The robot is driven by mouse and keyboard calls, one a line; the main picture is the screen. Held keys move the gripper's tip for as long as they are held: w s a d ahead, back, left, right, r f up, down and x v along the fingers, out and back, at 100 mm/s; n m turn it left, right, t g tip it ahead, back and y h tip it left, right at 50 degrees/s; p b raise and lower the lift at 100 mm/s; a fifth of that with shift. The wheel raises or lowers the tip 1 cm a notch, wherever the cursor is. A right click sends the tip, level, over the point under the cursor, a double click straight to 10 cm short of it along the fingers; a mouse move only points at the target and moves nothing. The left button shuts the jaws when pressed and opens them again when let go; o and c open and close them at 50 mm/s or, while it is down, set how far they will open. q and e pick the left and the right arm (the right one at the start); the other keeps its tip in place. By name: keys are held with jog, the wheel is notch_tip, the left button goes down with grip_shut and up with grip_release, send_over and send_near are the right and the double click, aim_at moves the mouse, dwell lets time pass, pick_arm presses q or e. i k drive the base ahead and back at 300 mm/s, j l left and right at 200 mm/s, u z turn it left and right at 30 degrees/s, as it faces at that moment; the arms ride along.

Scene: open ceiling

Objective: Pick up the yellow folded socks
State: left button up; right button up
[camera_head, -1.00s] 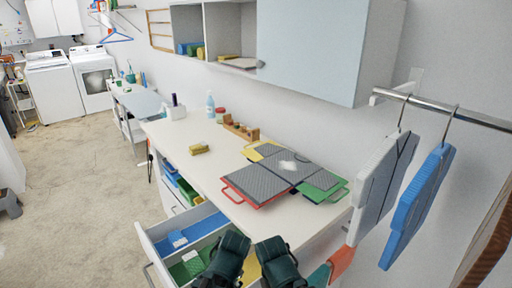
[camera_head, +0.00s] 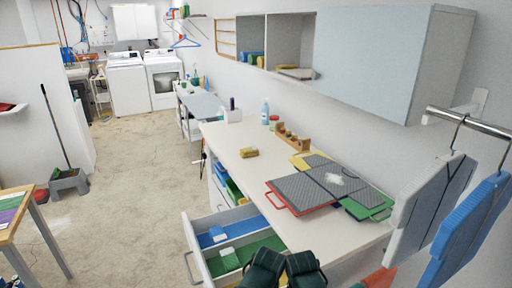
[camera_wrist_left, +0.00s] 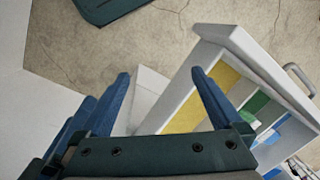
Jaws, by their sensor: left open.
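A small yellow folded bundle (camera_head: 249,152), which looks like the socks, lies on the white counter (camera_head: 232,171) toward its left edge in the head view. It is too small to make out its folds. My left gripper (camera_wrist_left: 161,75) shows in the left wrist view with its two blue fingers wide apart and nothing between them. It is above the floor beside the open drawer (camera_wrist_left: 235,45), well apart from the bundle. Two dark green parts of my arms show at the bottom of the head view. The jaws of my right gripper are not visible.
The drawer has blue, green and yellow sections and stands open below the counter. Grey-topped boards (camera_head: 298,193) lie on the counter, with a wooden block rack (camera_head: 292,138) and a bottle (camera_head: 265,112) behind. A cabinet (camera_head: 383,60) hangs above.

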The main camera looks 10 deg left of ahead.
aim_at(253, 151)
jog(key=i+j+z, duration=0.15)
jog(key=j, duration=0.35)
jog(key=i+j+z, duration=0.15)
jog(key=i+j, duration=0.2)
jog(key=j, duration=0.25)
jog(key=i+j+z, duration=0.2)
jog(key=j, duration=0.35)
jog(key=i+j+z, duration=0.15)
jog(key=j, duration=0.45)
jog(key=i+j+z, duration=0.15)
jog(key=j, duration=0.45)
jog(key=i+j+z, duration=0.15)
jog(key=j, duration=0.5)
jog(key=j+z, duration=0.15)
jog(key=j, duration=0.5)
